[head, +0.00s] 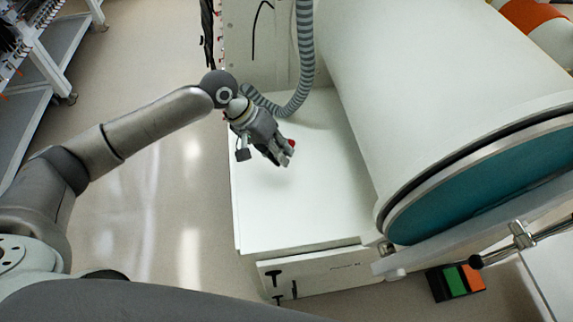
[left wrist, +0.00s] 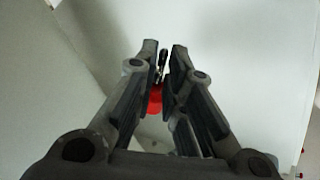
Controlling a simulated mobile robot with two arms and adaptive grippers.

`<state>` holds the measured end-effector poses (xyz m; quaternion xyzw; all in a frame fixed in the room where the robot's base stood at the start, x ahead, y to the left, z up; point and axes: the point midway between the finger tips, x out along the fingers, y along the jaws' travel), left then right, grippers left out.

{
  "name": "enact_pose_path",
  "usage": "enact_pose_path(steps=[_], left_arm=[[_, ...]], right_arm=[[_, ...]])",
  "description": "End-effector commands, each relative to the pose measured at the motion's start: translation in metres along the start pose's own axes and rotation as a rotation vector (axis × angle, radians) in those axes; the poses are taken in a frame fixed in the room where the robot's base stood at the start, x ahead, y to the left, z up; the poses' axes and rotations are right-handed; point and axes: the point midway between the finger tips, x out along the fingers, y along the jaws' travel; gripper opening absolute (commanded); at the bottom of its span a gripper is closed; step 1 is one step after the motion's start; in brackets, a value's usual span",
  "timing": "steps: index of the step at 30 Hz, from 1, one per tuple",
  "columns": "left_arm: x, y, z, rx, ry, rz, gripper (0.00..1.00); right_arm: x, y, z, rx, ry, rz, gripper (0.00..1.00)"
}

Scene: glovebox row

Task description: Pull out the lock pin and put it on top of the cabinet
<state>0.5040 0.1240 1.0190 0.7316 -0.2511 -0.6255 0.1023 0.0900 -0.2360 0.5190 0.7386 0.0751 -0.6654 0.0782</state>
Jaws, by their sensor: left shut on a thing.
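The lock pin shows as a red head (head: 291,143) at the fingertips of my left gripper (head: 284,156) in the head view. In the left wrist view the red head (left wrist: 155,100) and a short dark metal part (left wrist: 157,77) sit between the fingers. My left gripper is shut on the pin. It is above the white cabinet top (head: 310,205); whether the pin touches the surface, I cannot tell. My right gripper is not in view.
A large white cylinder (head: 430,90) with a teal end (head: 480,185) stands to the right. A grey ribbed hose (head: 304,60) runs down behind the gripper. The front part of the cabinet top is clear. A green and orange switch box (head: 455,282) is at lower right.

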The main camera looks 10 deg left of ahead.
Motion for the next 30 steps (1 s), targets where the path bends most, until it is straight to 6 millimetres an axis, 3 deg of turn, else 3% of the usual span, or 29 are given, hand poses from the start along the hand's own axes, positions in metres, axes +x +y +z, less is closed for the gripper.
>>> enact_pose_path(steps=[1, 6, 13, 18, 30], left_arm=[[0.009, 0.001, 0.004, -0.003, 0.008, 0.002, 0.0], [0.041, -0.004, 0.014, 0.005, 0.051, -0.007, 0.0], [0.062, -0.009, 0.023, 0.014, 0.079, -0.014, 0.0], [0.068, -0.012, 0.024, 0.016, 0.083, -0.017, 0.0], [0.094, -0.025, 0.03, 0.016, 0.081, -0.016, 0.0]], right_arm=[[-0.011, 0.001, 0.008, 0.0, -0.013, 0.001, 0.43], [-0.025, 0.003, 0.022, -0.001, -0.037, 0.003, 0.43], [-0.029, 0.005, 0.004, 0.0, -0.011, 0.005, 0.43], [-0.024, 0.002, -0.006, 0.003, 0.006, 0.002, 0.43], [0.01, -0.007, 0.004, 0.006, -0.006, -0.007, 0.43]])
